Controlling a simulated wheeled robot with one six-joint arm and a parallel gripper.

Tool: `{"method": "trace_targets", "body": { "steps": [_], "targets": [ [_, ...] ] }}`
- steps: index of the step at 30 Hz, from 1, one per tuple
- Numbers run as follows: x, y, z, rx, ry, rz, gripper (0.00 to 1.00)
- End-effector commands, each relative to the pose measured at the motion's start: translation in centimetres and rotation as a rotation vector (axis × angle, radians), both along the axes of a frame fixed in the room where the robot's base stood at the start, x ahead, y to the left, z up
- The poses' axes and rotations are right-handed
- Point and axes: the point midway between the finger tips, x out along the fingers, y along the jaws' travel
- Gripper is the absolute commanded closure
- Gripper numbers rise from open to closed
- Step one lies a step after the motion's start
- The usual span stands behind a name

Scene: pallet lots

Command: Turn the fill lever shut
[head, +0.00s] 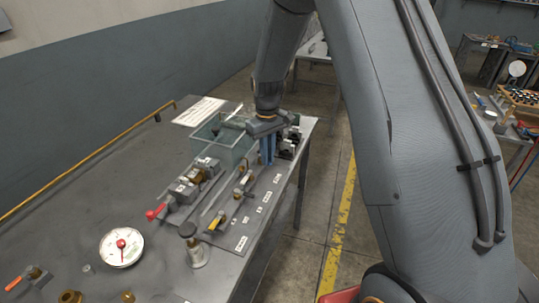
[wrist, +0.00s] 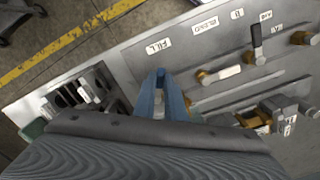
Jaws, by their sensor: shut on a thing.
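My gripper (head: 267,150) reaches down over the far end of the valve panel. Its two blue fingers, seen close in the wrist view (wrist: 162,78), are shut on the fill lever. The lever is almost wholly hidden; only a small pale patch (wrist: 159,103) shows between the fingers, and I cannot tell its angle. The white FILL label (wrist: 157,46) lies on the panel just beyond the fingertips. The BLEED label (wrist: 205,26) is to its right, beside a brass valve with a pale handle (wrist: 218,73).
More valves stand along the panel, one with a black lever (wrist: 256,43) and one with a yellow lever (head: 215,220). A red-handled valve (head: 156,211), a pressure gauge (head: 121,246) and a clear greenish box (head: 205,143) share the bench. Black clamp-like parts (wrist: 85,90) sit left of the fingers.

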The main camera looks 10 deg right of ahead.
Motion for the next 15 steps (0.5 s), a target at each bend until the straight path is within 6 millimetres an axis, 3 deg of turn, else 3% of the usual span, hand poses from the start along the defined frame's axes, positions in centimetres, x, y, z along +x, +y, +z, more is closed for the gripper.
{"method": "trace_targets", "body": {
  "steps": [15],
  "targets": [
    [-0.2,2.0,0.1,0.001,-0.003,-0.489,1.00]
  ]
}}
